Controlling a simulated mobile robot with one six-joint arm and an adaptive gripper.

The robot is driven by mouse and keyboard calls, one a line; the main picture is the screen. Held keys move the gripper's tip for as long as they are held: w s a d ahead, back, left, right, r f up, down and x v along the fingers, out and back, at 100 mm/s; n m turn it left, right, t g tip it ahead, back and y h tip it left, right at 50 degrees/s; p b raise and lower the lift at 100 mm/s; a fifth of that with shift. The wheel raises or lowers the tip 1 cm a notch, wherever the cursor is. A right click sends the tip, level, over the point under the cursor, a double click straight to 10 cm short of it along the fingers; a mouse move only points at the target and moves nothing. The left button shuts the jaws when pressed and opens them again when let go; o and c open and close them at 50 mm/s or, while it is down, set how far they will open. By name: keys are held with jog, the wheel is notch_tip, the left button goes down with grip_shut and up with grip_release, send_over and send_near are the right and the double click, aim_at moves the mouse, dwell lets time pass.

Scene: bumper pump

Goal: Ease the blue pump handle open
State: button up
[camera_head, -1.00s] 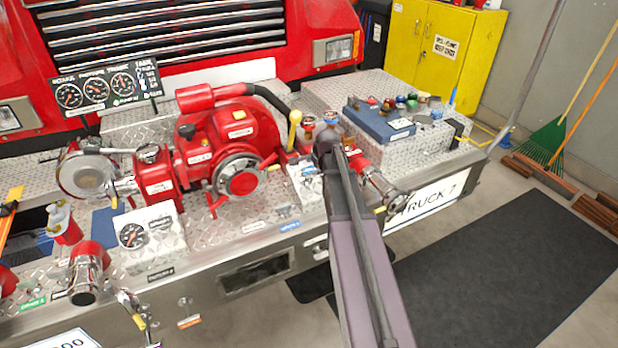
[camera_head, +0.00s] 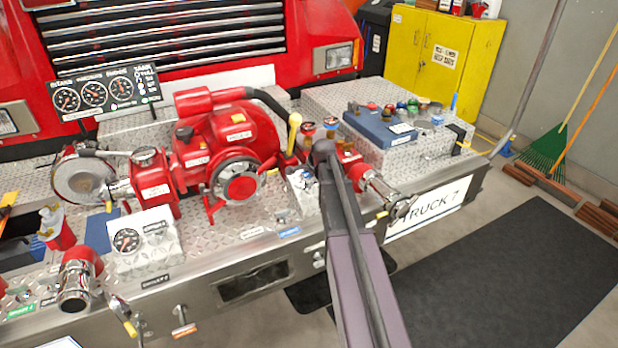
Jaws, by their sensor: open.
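My arm (camera_head: 352,265) rises from the bottom edge to a dark rounded joint just right of the red pump (camera_head: 225,150). My gripper itself cannot be made out; it seems hidden behind the arm. A yellow-knobbed lever (camera_head: 294,125) stands upright beside the pump. I cannot tell whether my arm touches anything there.
A red and chrome outlet (camera_head: 375,185) projects just right of my arm. A white gauge box (camera_head: 145,243) and a chrome-mouthed red outlet (camera_head: 78,285) stand at the left. A blue case (camera_head: 380,125) sits on the right deck. A black mat (camera_head: 510,265) covers clear floor at the right.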

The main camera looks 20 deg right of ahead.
grip_shut()
jog(key=shift+p+v, duration=1.05)
jog(key=shift+c, duration=0.7)
grip_release()
jog(key=shift+r, duration=0.1)
jog(key=shift+o, duration=0.7)
jog(key=shift+s+r, duration=0.1)
